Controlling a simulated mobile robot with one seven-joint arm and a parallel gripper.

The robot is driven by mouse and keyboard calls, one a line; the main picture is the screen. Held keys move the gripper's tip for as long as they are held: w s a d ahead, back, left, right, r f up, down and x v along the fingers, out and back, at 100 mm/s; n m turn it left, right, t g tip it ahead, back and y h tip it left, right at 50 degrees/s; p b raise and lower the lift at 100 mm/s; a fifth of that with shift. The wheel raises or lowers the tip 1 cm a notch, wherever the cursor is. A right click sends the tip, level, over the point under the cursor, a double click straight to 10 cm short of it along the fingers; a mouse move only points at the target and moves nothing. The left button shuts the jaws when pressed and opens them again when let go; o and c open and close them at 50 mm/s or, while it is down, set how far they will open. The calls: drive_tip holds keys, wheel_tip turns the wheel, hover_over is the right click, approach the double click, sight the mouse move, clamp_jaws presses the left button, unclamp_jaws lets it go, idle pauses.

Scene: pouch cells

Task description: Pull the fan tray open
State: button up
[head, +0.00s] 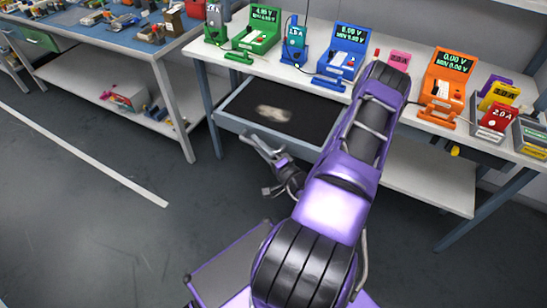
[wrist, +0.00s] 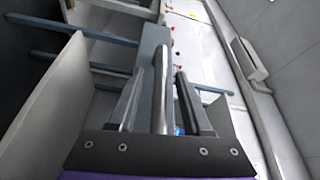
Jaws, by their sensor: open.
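The fan tray looks to be the shallow drawer (head: 232,124) under the white bench, with a grey front and black inside. It stands out from under the bench top, with a blurred pale patch (head: 274,113) on its floor. My gripper (head: 258,143) is at the drawer's front edge, beside its left-middle part. In the wrist view my gripper (wrist: 160,72) has its fingers apart. A pale metal bar (wrist: 163,92) lies between them, perhaps the drawer's handle, alongside a blue-grey panel (wrist: 153,48). I cannot tell whether the fingers touch it.
The bench top holds a green power supply (head: 260,30), a blue one (head: 345,52), an orange one (head: 444,82) and several small meters. A second bench (head: 110,45) with parts stands at the left. The grey floor (head: 90,230) is clear in front.

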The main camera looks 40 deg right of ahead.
drive_tip(key=s+f, duration=0.1)
drive_tip(key=s, duration=1.5)
drive_tip(key=shift+s, duration=0.4)
drive_tip(key=shift+f, duration=0.1)
